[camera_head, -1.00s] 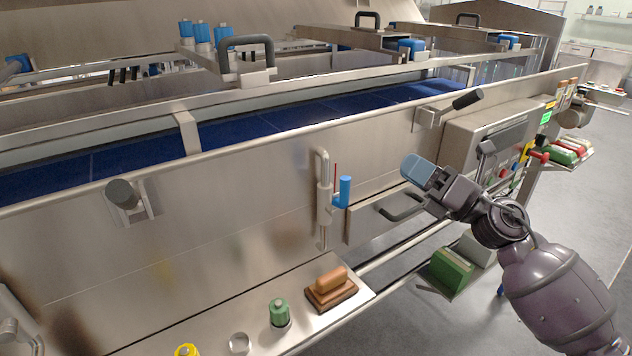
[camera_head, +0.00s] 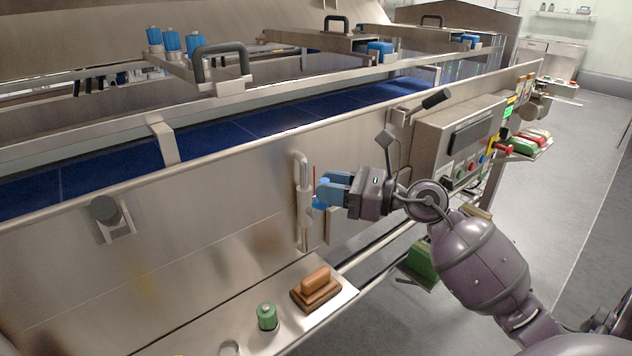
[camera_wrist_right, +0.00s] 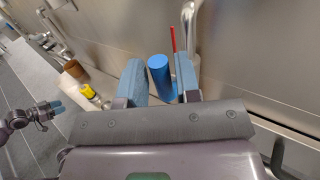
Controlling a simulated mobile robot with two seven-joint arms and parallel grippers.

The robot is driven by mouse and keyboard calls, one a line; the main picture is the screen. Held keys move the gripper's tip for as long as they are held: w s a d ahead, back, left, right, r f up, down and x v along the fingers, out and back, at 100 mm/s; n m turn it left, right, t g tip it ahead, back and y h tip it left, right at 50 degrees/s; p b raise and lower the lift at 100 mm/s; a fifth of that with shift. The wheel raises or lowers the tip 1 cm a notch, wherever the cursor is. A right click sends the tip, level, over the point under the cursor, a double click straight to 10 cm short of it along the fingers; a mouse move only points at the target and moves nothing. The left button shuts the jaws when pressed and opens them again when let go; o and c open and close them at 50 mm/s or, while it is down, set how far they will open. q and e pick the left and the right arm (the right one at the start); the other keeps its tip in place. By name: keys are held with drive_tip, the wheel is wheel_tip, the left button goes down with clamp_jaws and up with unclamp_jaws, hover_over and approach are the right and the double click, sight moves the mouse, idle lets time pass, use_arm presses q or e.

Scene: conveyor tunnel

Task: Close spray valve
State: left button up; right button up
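The spray valve has a blue upright handle beside a pale vertical pipe (camera_head: 303,215) on the steel side panel. In the head view my right gripper (camera_head: 329,188) is at the valve and hides most of the handle (camera_head: 319,203). In the right wrist view the blue handle (camera_wrist_right: 160,76) stands between the two blue-padded fingers of the right gripper (camera_wrist_right: 160,82). The fingers are apart, with a gap on the left finger's side. My left gripper (camera_wrist_right: 50,110) shows small at the left of the wrist view; its opening is unclear. It is outside the head view.
A thin red rod (camera_head: 314,178) stands close to the handle. A brown brush (camera_head: 316,288) and a green-capped bottle (camera_head: 267,316) are on the ledge below. A control panel (camera_head: 461,140) and a black-handled lever (camera_head: 436,99) are to the right.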

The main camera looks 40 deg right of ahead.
drive_tip(key=shift+x, duration=1.6)
